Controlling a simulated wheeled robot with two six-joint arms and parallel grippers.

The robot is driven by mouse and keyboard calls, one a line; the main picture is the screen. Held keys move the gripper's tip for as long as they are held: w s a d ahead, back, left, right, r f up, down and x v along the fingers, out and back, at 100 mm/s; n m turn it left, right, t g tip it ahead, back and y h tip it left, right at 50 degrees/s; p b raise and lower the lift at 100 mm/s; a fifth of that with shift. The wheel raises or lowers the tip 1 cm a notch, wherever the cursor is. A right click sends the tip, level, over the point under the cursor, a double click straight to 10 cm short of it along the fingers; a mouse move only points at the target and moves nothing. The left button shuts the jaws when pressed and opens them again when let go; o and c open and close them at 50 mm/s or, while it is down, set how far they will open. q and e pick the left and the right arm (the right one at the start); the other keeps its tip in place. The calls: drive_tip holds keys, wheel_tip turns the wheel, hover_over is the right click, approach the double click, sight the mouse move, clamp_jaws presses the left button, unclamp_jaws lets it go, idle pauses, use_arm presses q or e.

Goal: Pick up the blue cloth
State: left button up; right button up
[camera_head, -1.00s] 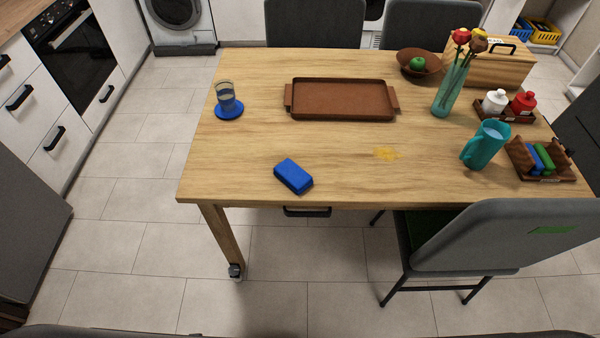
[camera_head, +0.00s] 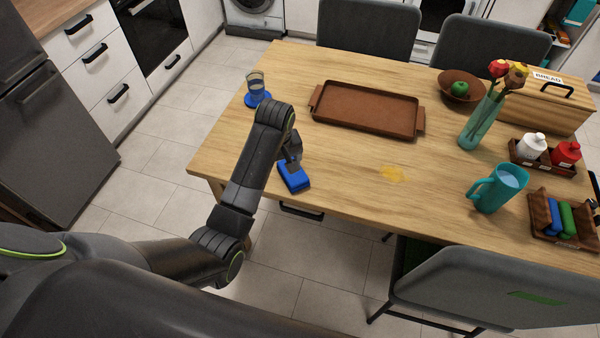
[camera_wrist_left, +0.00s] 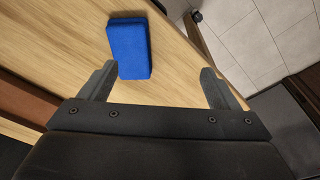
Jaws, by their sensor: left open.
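The blue cloth (camera_head: 294,178) is a folded, block-like bundle lying on the wooden table near its front left edge. My left gripper (camera_head: 291,160) is just above and behind it in the head view, covering a little of its far end. In the left wrist view the cloth (camera_wrist_left: 129,48) lies ahead of the fingertips, nearer the left finger. The open left gripper (camera_wrist_left: 157,80) has nothing between its fingers. My right gripper is not in view.
A yellow stain (camera_head: 392,174) marks the table (camera_head: 345,190) right of the cloth. A brown tray (camera_head: 366,110), a glass on a blue coaster (camera_head: 258,98) and a teal jug (camera_head: 497,188) stand around. A grey chair (camera_head: 490,285) is at the front right.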

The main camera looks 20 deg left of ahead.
use_arm(q)
drive_tip(key=w+d+r+n, duration=0.1)
drive_tip(key=w+d+r, duration=0.25)
drive_tip(key=r, duration=0.45)
drive_tip(key=f, duration=0.3)
drive_tip(key=w+f, duration=0.1)
drive_tip(key=f, duration=0.3)
drive_tip(key=a+f, duration=0.1)
drive_tip(key=f, duration=0.3)
drive_tip(key=shift+w+f+b, duration=0.1)
drive_tip(key=shift+w+b, duration=0.25)
drive_tip(key=shift+b, duration=0.05)
drive_tip(key=shift+w+a+f, duration=0.1)
drive_tip(key=shift+f, duration=0.9)
drive_tip(key=shift+w+a+f, duration=0.1)
drive_tip(key=shift+w+f, duration=0.05)
drive_tip(key=shift+f, duration=0.9)
drive_tip(key=shift+w+a+f, duration=0.1)
drive_tip(key=shift+f, duration=0.9)
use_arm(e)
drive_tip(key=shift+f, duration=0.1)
